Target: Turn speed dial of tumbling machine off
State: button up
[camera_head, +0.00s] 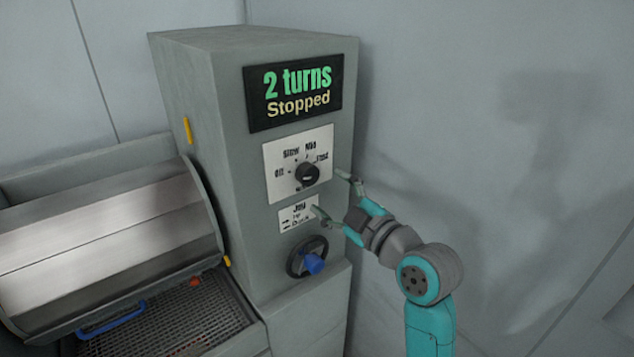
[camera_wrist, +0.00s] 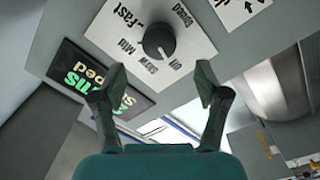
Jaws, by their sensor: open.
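The speed dial (camera_head: 307,174) is a round black knob on a white plate (camera_head: 272,158) on the front of the grey machine. The plate reads Off, Slow, Mid and Fast around the knob. In the wrist view the dial (camera_wrist: 159,42) lies ahead of the fingers, near the top middle. A pale mark shows on it, but I cannot tell which label it points at. My gripper (camera_head: 331,193) is open and empty, to the right of and below the dial, apart from it. Its two fingers also show in the wrist view (camera_wrist: 161,76).
A display (camera_head: 294,91) above the plate reads "2 turns" and "Stopped". Below are a Jog label (camera_head: 298,214) and a black handwheel (camera_head: 299,262) with a blue knob. A metal drum (camera_head: 110,235) stands at left. The wall is at right.

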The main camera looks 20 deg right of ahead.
jog(key=shift+v, duration=2.1)
jog(key=shift+f, duration=0.15)
jog(key=s+a+f+m+g+h, duration=0.1)
jog(key=s+f+m+h, duration=0.1)
jog(key=s+f+m, duration=0.65)
jog(key=s+f+m+h, duration=0.1)
jog(key=s+f+h, duration=0.35)
jog(key=f, duration=0.95)
jog(key=s+a+f+m+g, duration=0.1)
jog(key=s+f, duration=0.1)
jog(key=s, duration=1.2)
jog(key=s+a+f+m+y, duration=0.1)
jog(key=s+f+m, duration=0.1)
jog(key=s, duration=1.3)
jog(key=shift+f+g, duration=0.4)
jog(key=shift+f, duration=0.05)
